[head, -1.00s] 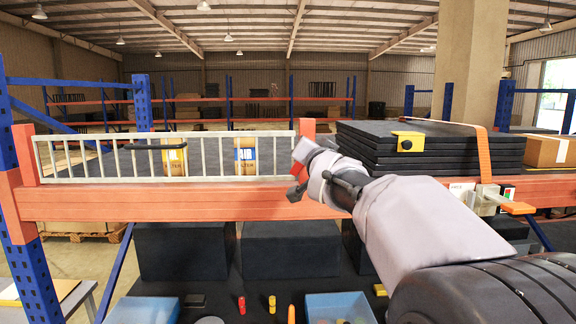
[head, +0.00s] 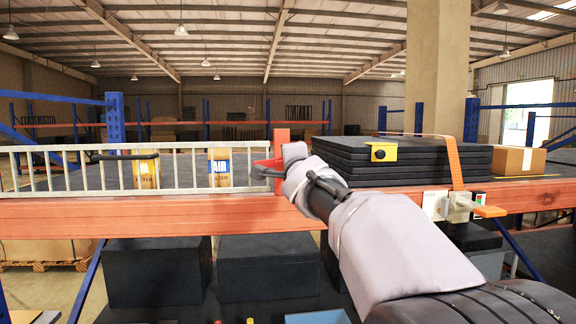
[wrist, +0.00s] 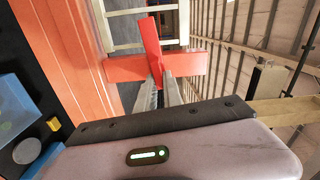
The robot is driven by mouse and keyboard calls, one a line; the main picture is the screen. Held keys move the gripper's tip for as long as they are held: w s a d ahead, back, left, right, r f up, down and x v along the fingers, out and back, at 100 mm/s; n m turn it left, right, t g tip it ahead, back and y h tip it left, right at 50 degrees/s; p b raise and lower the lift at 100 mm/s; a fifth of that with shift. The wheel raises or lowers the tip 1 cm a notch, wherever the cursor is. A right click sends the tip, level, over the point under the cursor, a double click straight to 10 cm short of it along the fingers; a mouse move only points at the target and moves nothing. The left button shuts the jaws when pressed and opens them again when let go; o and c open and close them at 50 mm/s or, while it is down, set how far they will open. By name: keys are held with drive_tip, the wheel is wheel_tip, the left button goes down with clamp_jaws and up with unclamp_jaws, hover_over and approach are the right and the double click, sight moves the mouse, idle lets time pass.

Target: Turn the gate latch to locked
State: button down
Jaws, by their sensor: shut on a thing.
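The gate (head: 100,172) is a white barred panel above the orange shelf beam. It spans to the red post (head: 282,136) at its right end. The red latch lever (head: 262,170) reaches left from the post across the gate's end. In the wrist view the lever (wrist: 149,36) crosses the post (wrist: 122,68) and points toward the gate's bars, slightly slanted. My gripper (wrist: 159,78) is shut on the near part of the lever, with both fingers close together. In the head view my wrist hides the fingertips and part of the latch.
The orange beam (head: 140,211) runs just below the gate. Yellow filter boxes (head: 219,167) stand behind the bars. Black slabs (head: 400,160) with a strap are stacked to the right. Dark crates (head: 280,262) sit below the beam.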

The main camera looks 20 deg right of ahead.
drive_tip(key=shift+f+m, duration=0.1)
drive_tip(key=shift+m, duration=0.8)
drive_tip(key=c, duration=1.5)
unclamp_jaws()
drive_tip(key=v, duration=1.7)
drive_tip(key=shift+s, duration=0.25)
